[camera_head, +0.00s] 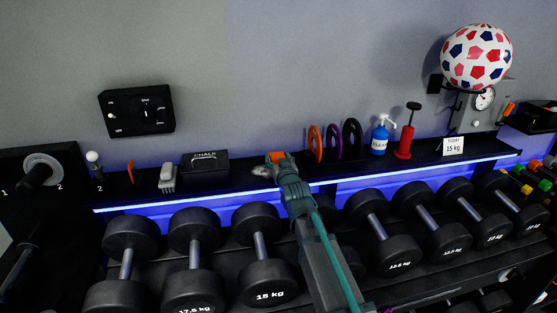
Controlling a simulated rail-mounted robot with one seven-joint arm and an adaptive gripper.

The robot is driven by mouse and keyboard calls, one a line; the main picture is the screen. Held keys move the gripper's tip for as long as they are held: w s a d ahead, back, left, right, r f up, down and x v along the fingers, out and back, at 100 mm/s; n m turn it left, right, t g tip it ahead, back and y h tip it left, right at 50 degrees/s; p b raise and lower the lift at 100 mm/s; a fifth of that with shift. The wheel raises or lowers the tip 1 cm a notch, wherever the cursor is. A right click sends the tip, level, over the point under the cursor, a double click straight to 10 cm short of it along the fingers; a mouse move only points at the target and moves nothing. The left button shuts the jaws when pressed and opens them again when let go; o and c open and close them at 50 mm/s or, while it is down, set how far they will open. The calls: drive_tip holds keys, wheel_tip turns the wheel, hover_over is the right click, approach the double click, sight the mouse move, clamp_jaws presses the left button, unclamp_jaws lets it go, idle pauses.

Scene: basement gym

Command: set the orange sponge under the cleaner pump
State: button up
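The cleaner pump (379,138) is a blue bottle with a white pump head and a pale label. It stands upright on the dark shelf, right of centre. An orange block that looks like the sponge (276,157) shows at the tip of my gripper (279,164), over the shelf and well left of the bottle. My gripper points away from the camera toward the wall. Its wrist hides the fingers, so I cannot tell whether they are closed on the orange block or only beside it.
Orange, purple and black rings (315,144) stand between my gripper and the bottle. A red hand pump (404,142) stands just right of the bottle. A chalk box (208,163) and a brush (167,178) are at left. Dumbbells (265,282) fill the rack below the shelf (230,182).

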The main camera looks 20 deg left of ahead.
drive_tip(key=o, duration=0.4)
drive_tip(key=shift+r, duration=0.1)
drive_tip(key=shift+r, duration=0.1)
drive_tip(key=b+v, duration=0.2)
drive_tip(key=v, duration=0.8)
drive_tip(key=shift+s+d, duration=0.2)
drive_tip(key=shift+s, duration=0.2)
drive_tip(key=shift+o, duration=1.1)
drive_tip(key=shift+s+d, duration=0.3)
drive_tip(key=shift+s, duration=0.2)
